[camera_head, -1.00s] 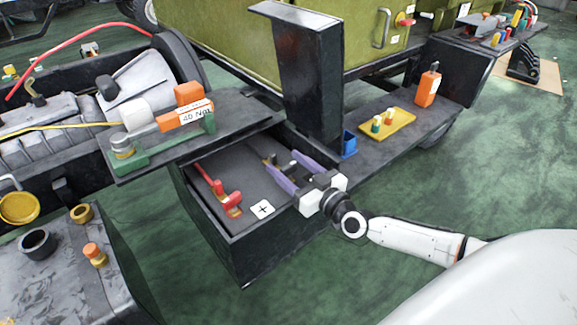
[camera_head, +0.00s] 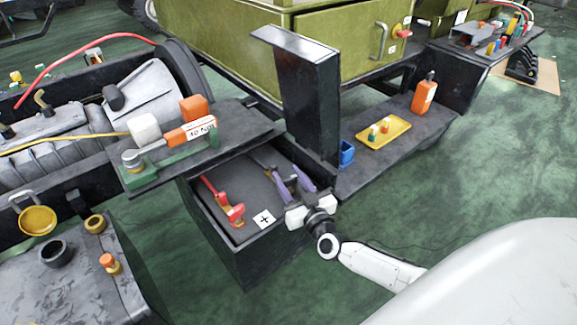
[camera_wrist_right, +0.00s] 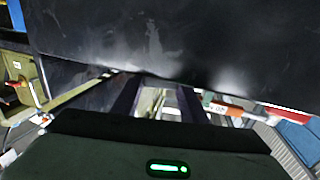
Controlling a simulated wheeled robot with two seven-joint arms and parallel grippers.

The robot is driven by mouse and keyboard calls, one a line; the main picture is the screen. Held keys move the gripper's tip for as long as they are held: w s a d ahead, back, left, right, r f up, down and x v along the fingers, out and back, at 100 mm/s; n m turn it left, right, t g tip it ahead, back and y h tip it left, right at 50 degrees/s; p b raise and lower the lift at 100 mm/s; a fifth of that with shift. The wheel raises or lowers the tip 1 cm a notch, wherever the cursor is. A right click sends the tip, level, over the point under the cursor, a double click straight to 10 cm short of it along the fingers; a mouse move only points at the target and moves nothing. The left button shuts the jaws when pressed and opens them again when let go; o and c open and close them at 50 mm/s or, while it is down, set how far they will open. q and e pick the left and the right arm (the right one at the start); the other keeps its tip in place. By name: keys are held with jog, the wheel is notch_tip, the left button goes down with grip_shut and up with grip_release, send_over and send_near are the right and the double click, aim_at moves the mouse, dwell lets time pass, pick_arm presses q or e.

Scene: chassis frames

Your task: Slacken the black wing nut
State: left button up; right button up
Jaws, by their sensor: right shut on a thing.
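My right gripper (camera_head: 288,178) reaches over the right part of the open black battery box (camera_head: 250,258). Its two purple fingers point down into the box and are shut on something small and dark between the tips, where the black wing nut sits. The nut itself is mostly hidden by the fingers. A grey-black clamp or lead (camera_head: 262,164) lies just left of the fingertips. A red clamp (camera_head: 230,210) lies at the left of the box, near a white plus label (camera_head: 264,220). In the right wrist view, dark surfaces hide the fingertips and nut. My left gripper is not in view.
A black upright post (camera_head: 302,95) stands close behind the gripper. A dark shelf with a green tool stand (camera_head: 165,170) overhangs the box's left rear. A side step (camera_head: 375,165) bears a yellow tray (camera_head: 383,132), a blue cup (camera_head: 346,152) and an orange bottle (camera_head: 424,93).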

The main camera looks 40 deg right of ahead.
jog(key=shift+a+r+m+h+p, duration=0.1)
jog(key=shift+m+h+p, duration=0.3)
jog(key=shift+h, duration=0.15)
jog(key=shift+a+r+m+h+p, duration=0.1)
jog(key=shift+m+h+p, duration=0.25)
jog(key=shift+h, duration=0.2)
jog(key=shift+d+f+m+g+h+p, duration=0.1)
jog(key=shift+f+m+g+h+p, duration=0.1)
jog(key=shift+m+g+h+p, duration=0.75)
jog(key=shift+h+b, duration=0.3)
jog(key=shift+h, duration=0.15)
jog(key=o, duration=1)
jog(key=shift+o, duration=0.2)
